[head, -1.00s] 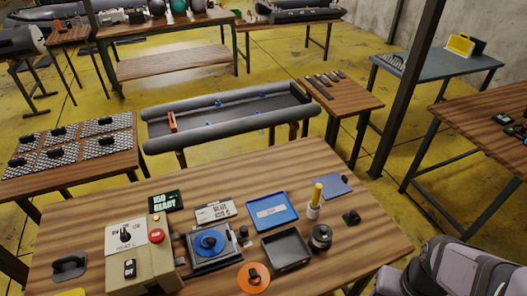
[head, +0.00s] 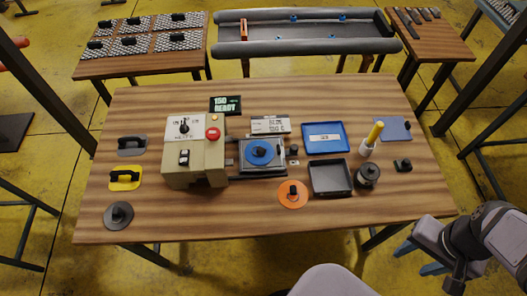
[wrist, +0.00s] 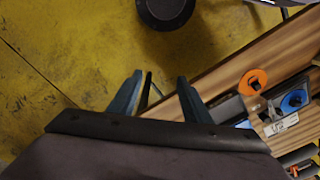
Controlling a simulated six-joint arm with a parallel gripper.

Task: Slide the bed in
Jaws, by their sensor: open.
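The beige machine (head: 195,160) stands on the wooden table with a knob, a red button and a black switch on it. On its right side a grey bed (head: 247,168) sits out in the open, carrying a blue disc (head: 262,153) with a dark knob. The disc also shows in the wrist view (wrist: 293,101). A dark display (head: 226,104) behind the machine reads "150 READY". My gripper (head: 418,259) is open and empty at the lower right, off the table's front right corner, well away from the bed. Its two blue fingers (wrist: 160,90) stand apart in the wrist view.
An orange disc (head: 293,203) lies in front. Handled pads (head: 125,178) lie left. The table's front strip is mostly clear.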

